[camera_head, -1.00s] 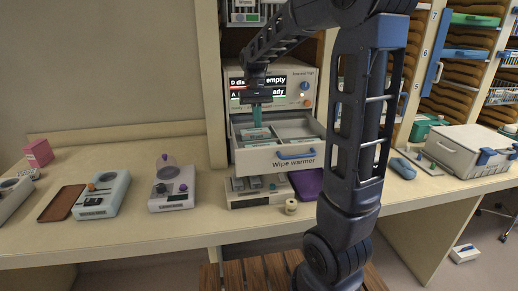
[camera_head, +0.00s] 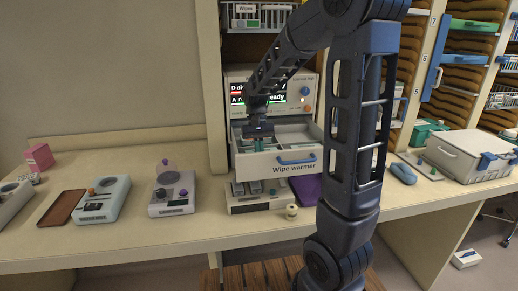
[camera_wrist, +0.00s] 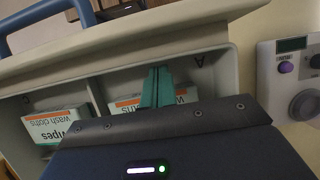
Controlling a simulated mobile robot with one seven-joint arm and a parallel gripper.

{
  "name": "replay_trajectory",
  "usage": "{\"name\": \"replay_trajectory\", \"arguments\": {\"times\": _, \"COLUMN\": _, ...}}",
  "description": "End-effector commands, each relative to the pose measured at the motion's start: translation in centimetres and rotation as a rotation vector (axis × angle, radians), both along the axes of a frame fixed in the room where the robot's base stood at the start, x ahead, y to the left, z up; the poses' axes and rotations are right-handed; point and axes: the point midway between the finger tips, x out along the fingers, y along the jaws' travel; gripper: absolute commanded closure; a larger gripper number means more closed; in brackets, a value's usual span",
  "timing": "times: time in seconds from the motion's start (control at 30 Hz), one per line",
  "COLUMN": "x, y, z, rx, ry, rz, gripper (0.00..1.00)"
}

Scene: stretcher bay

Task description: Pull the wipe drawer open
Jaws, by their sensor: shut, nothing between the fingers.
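The wipe drawer (camera_head: 250,166) of the wipe warmer (camera_head: 236,84) stands pulled out, with a blue handle (camera_head: 297,160) on its front. My gripper (camera_head: 258,147) is shut and reaches down into the drawer's left compartment. In the wrist view its teal fingers (camera_wrist: 156,88) stand close together near the inner side of the front panel (camera_wrist: 150,35); I cannot tell if they touch it. Nothing shows between them. White-and-orange wash cloth packs (camera_wrist: 55,126) lie in the drawer, one partly behind the fingers. The handle also shows in the wrist view (camera_wrist: 70,8), apart from the fingers.
A low unit (camera_head: 256,199) and a purple item (camera_head: 306,187) sit under the drawer, with a small cream roll (camera_head: 291,211) in front. A device with a clear dome (camera_head: 170,190) stands left. A grey case (camera_head: 465,155) stands right. Counter between is partly free.

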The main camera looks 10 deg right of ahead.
Motion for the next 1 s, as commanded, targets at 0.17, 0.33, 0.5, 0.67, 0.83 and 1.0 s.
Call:
{"name": "replay_trajectory", "arguments": {"times": 0.17, "x": 0.0, "y": 0.0, "z": 0.0, "rx": 0.000, "ry": 0.000, "rz": 0.000, "gripper": 1.00}}
{"name": "replay_trajectory", "arguments": {"times": 0.33, "x": -0.1, "y": 0.0, "z": 0.0, "rx": 0.000, "ry": 0.000, "rz": 0.000, "gripper": 1.00}}
{"name": "replay_trajectory", "arguments": {"times": 0.5, "x": -1.4, "y": 0.0, "z": 0.0, "rx": 0.001, "ry": 0.001, "rz": 0.001, "gripper": 1.00}}
{"name": "replay_trajectory", "arguments": {"times": 0.67, "x": -3.6, "y": 0.0, "z": 0.1, "rx": 0.001, "ry": 0.000, "rz": 0.000, "gripper": 1.00}}
{"name": "replay_trajectory", "arguments": {"times": 0.83, "x": -5.0, "y": 0.0, "z": 0.0, "rx": 0.000, "ry": 0.000, "rz": 0.000, "gripper": 1.00}}
{"name": "replay_trajectory", "arguments": {"times": 1.0, "x": -5.0, "y": 0.0, "z": 0.0, "rx": 0.000, "ry": 0.000, "rz": 0.000, "gripper": 1.00}}
